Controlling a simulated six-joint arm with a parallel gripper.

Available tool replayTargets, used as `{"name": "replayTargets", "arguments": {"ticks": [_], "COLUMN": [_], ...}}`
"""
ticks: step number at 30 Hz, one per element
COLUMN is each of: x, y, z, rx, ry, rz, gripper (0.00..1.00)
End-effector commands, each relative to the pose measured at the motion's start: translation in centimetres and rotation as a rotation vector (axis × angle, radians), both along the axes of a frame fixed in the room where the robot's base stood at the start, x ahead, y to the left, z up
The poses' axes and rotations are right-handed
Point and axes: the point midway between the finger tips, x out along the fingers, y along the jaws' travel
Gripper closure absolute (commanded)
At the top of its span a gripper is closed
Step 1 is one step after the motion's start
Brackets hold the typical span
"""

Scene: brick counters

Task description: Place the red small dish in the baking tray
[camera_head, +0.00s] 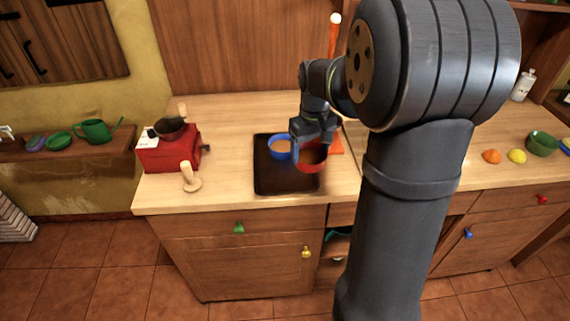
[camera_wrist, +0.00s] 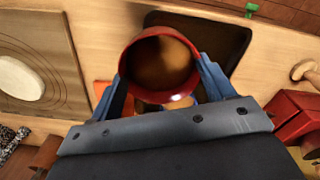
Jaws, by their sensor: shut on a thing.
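The red small dish (camera_head: 311,161) is held over the right part of the dark baking tray (camera_head: 268,182) on the wooden counter. In the wrist view the red dish (camera_wrist: 128,60) sits between the two blue fingers of my gripper (camera_wrist: 163,80), which is shut on it. The tray (camera_wrist: 225,42) shows behind it there. I cannot tell whether the dish touches the tray floor. A blue dish (camera_head: 280,155) with brown inside stands in the tray just left of the red one. In the wrist view the red dish and gripper mostly hide the blue dish.
A red grinder (camera_head: 168,152) and a wooden tamper (camera_head: 190,178) stand left of the tray. An orange object (camera_head: 335,146) is close behind the gripper on the right. The tray's front left part is bare. An orange fruit, a lemon and a green bowl (camera_head: 541,143) lie far right.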

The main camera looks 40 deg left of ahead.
Motion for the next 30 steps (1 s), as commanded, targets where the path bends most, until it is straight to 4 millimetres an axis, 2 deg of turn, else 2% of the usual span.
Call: {"name": "replayTargets", "arguments": {"ticks": [1, 4, 10, 16, 23, 30], "x": [-0.5, -1.3, -2.2, -2.4, -2.4, -2.4], "y": [1.3, 3.4, 6.1, 6.7, 6.6, 6.6], "z": [-0.8, -2.2, -3.9, -4.9, -8.0, -8.2], "rx": [-0.001, -0.001, 0.0, -0.001, -0.001, 0.001], "ry": [0.002, 0.002, 0.0, 0.0, 0.0, 0.0], "rz": [0.005, 0.005, 0.001, 0.0, -0.001, -0.001], "gripper": [0.52, 0.52, 0.52, 0.52, 0.52, 0.52]}}
